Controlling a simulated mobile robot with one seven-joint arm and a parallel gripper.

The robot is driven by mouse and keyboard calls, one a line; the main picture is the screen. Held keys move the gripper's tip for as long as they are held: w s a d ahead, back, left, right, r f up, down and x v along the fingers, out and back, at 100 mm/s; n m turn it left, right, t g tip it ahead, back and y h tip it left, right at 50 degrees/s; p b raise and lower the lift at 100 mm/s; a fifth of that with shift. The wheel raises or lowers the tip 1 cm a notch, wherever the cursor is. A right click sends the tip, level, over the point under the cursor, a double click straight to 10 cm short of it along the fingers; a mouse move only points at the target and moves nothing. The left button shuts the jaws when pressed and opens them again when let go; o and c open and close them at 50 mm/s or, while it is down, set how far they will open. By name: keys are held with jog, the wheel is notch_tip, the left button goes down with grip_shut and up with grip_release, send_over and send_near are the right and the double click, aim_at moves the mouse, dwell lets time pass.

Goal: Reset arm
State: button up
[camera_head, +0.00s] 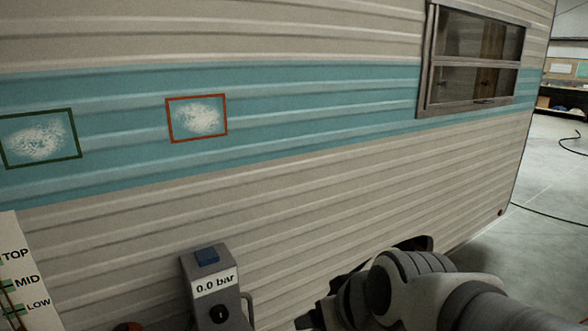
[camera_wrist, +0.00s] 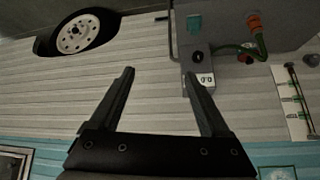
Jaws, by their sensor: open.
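My arm (camera_head: 420,285) is folded low at the bottom right of the head view, in front of the camper's lower siding. My gripper (camera_wrist: 160,78) shows in the wrist view with its two dark fingers spread wide apart. Nothing is between the fingers. The wrist view looks upside down at the camper side (camera_wrist: 100,110), with the siding beyond the fingertips. In the head view the fingertips are hard to make out.
A grey box with a 0.0 bar label (camera_head: 212,285) and blue button stands before the camper (camera_head: 330,190). A TOP/MID/LOW board (camera_head: 25,270) is at left. Green (camera_head: 38,138) and red (camera_head: 197,118) frames surround whitish patches. Open floor (camera_head: 555,190) lies right; a wheel (camera_wrist: 77,33) shows.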

jog(key=s+d+r+m+g+h, duration=0.1)
jog(key=s+d+r+m+h, duration=0.15)
jog(key=s+d, duration=0.55)
notch_tip(320, 180, up, 17)
jog(key=d+p, duration=0.1)
jog(key=p, duration=1.6)
jog(key=shift+f+m, duration=0.15)
jog(key=shift+m, duration=0.3)
jog(key=shift+w+f, duration=0.1)
jog(key=shift+w, duration=0.05)
jog(key=c, duration=0.5)
jog(key=shift+a, duration=0.15)
